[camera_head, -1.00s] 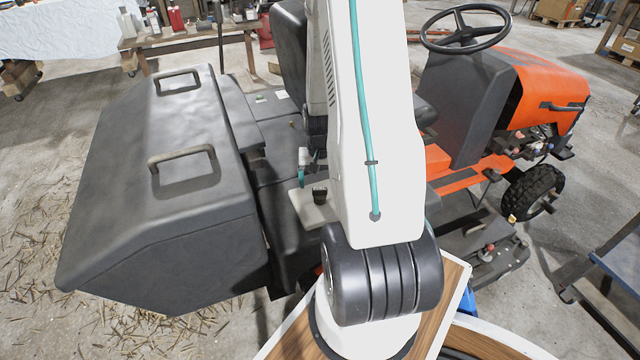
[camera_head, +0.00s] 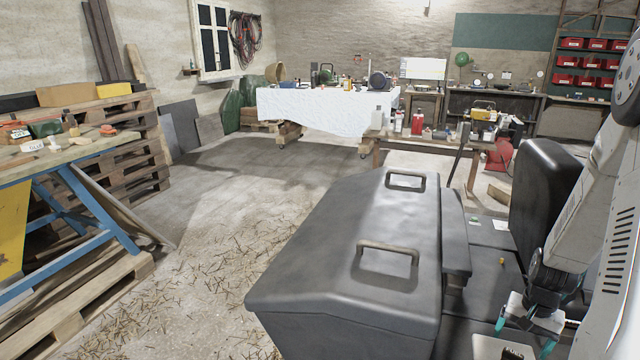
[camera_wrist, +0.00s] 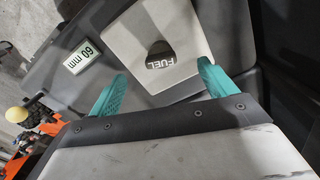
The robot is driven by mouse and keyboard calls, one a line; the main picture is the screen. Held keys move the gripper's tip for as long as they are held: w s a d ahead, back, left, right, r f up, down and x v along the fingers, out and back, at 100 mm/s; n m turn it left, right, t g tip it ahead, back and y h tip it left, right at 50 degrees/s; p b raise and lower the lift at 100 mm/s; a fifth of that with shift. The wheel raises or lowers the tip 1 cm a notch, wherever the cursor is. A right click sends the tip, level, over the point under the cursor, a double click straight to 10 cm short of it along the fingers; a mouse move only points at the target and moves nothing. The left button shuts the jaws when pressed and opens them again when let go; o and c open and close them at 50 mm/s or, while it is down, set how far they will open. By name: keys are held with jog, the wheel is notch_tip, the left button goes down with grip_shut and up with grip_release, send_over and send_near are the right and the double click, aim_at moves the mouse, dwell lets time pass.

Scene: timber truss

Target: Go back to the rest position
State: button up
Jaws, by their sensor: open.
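My gripper (camera_head: 525,336) is low at the right edge of the head view, at the end of my white arm. In the wrist view its two teal fingers (camera_wrist: 162,68) stand apart with nothing between them. Beyond them is a pale panel (camera_wrist: 200,45) with a black cap marked FUEL (camera_wrist: 161,55). I cannot tell whether the fingers touch the panel. In the head view the panel (camera_head: 485,346) lies just below the gripper, partly cut off by the frame.
A grey grass box (camera_head: 330,265) and a black seat (camera_head: 545,195) are close to my arm. A "60 mm" label (camera_wrist: 83,57) is beside the fuel panel. A workbench (camera_head: 95,150) stands left; a cloth-covered table (camera_head: 310,108) is behind. The floor (camera_head: 205,255) between is strewn with straw.

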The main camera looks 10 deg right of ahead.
jog(key=s+a+r+n, duration=0.3)
jog(key=s+a+r, duration=0.1)
jog(key=a+r, duration=0.6)
jog(key=s+a+r+n+t, duration=0.1)
jog(key=s+a+r+n, duration=0.2)
jog(key=a+r, duration=0.7)
jog(key=s+a+r+n, duration=0.4)
jog(key=s+a+r, duration=0.1)
jog(key=a+r, duration=0.5)
jog(key=shift+s+r+t, duration=0.25)
jog(key=shift+r+t, duration=0.05)
jog(key=shift+r, duration=0.35)
